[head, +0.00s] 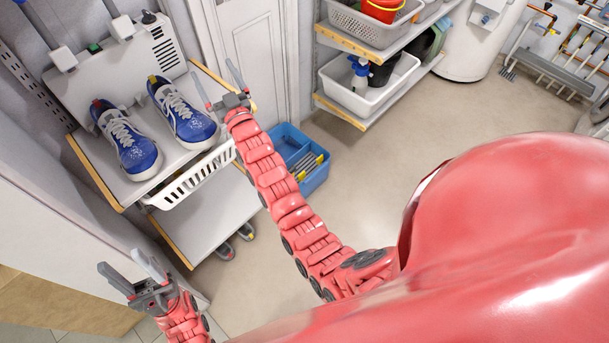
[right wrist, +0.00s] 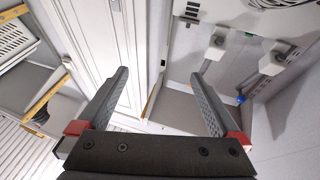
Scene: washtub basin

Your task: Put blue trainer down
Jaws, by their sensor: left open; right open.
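Two blue trainers with white laces lie side by side on the upper shelf (head: 113,190) in the head view. One trainer (head: 127,140) is on the left and the other (head: 184,113) is on the right, nearer my right gripper. My right gripper (head: 215,76) is open and empty, just right of the right-hand trainer and apart from it. In the right wrist view its jaws (right wrist: 158,76) are spread with nothing between them, and no trainer is visible there. My left gripper (head: 124,264) is open and empty at the lower left, below the shelf unit.
A white basket (head: 190,186) hangs under the upper shelf, with a lower shelf (head: 213,210) beneath. Dark shoes (head: 236,241) are on the floor. A blue crate (head: 316,177) stands on the floor behind my right arm. A rack with a white bin (head: 375,103) is further back. Right-hand floor is clear.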

